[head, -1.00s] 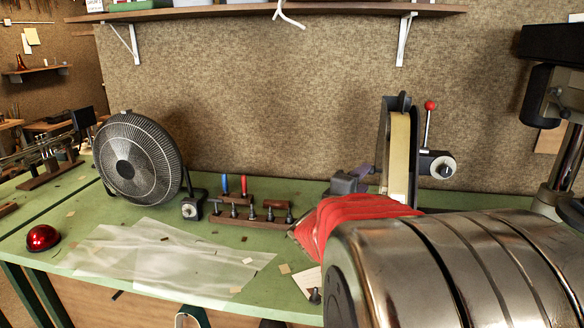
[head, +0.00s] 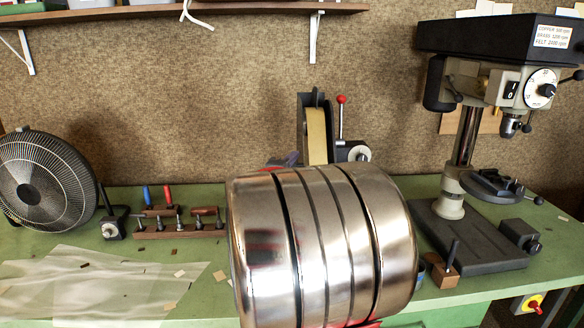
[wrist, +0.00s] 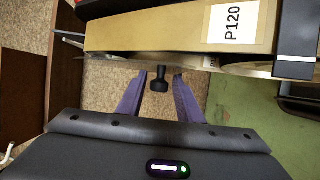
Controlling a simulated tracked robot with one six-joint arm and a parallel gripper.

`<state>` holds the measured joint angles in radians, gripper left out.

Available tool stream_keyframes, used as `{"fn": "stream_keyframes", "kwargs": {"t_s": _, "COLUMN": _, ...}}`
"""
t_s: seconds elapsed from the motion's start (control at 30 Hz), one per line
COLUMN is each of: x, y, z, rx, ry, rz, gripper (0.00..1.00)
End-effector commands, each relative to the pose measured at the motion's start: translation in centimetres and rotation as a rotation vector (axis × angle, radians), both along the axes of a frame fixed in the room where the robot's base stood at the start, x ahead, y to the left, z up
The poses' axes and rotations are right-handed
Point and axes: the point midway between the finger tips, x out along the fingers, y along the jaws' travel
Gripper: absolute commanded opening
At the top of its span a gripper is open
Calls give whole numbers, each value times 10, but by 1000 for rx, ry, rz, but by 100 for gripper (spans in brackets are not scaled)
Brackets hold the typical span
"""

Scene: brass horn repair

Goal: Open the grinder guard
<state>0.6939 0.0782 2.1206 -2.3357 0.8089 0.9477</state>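The belt grinder stands at the back of the bench, with an upright tan belt (head: 316,135) in a dark frame and a red-knobbed lever (head: 341,100) beside it. Its lower part is hidden behind my metal arm. The wrist view shows the belt (wrist: 150,32) close up, marked P120. A small black knob (wrist: 159,83) sticks out below it; I cannot tell for sure that it belongs to the guard. My gripper (wrist: 160,78) is open, its purple fingers on either side of the knob with gaps showing. In the head view my gripper is mostly hidden.
A drill press (head: 465,140) stands on the right. A tool rack (head: 180,228), a fan (head: 45,180) and a clear sheet (head: 90,285) are on the left. A shelf (head: 190,15) hangs above. Green bench shows between the sheet and my arm.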

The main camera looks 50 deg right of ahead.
Motion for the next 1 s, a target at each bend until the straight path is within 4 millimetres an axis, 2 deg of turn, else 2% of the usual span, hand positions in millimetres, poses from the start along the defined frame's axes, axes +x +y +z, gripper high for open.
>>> {"fn": "stream_keyframes", "kwargs": {"t_s": 0.03, "x": 0, "y": 0, "z": 0, "rx": 0, "ry": 0, "rz": 0, "gripper": 29}}
{"fn": "stream_keyframes", "kwargs": {"t_s": 0.47, "x": 0, "y": 1, "z": -1, "rx": 1, "ry": 1, "rz": 1, "gripper": 0}}
{"fn": "stream_keyframes", "kwargs": {"t_s": 1.0, "x": 0, "y": 0, "z": -2, "rx": 3, "ry": 3, "rz": -9, "gripper": 0}}
